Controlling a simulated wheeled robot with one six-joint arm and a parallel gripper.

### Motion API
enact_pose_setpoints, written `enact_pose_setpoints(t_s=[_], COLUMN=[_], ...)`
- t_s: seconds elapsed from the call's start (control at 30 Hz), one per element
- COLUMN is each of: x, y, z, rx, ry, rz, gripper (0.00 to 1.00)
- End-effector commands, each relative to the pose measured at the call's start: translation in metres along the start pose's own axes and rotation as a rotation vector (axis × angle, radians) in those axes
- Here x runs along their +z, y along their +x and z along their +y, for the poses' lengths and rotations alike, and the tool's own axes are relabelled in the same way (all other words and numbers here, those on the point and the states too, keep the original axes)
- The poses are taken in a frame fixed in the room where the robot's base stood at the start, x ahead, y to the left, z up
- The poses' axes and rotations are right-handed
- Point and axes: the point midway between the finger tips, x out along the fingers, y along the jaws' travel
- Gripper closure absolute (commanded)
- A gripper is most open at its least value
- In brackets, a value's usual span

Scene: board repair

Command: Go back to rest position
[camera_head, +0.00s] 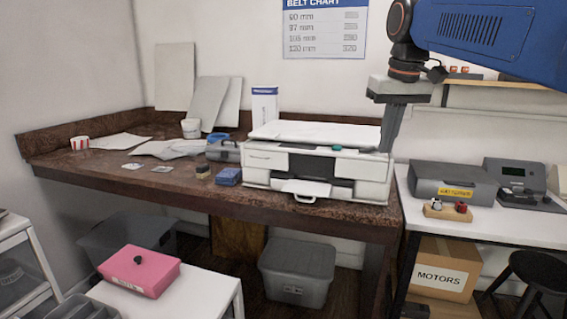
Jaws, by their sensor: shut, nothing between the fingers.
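My gripper (388,148) hangs from my blue arm at the upper right of the head view. It points downward, with its fingertips at the right end of the white machine (268,163) on the brown workbench. Its fingers look closed together, with nothing visible between them. I cannot tell whether the fingertips touch the machine or are in front of it. A small green part (336,147) shows on the machine's front, left of the gripper.
The brown workbench (300,211) also holds papers, a blue box (228,176) and a grey case (223,151). A white table (480,223) at right bears a grey box (452,183). A pink box (139,273) sits on a low white table. A black stool (538,270) stands lower right.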

Motion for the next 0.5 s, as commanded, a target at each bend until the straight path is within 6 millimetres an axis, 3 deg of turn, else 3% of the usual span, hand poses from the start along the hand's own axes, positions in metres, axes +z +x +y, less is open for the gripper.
enact_pose_setpoints(t_s=[0.03, 0.27, 0.5], x=[0.018, 0.092, 0.173], y=[0.007, 0.051, 0.11], z=[0.001, 0.006, 0.007], rx=[0.002, 0.013, 0.024], ry=[0.009, 0.044, 0.081], rz=[0.009, 0.057, 0.106], gripper=[1.0, 1.0, 1.0])
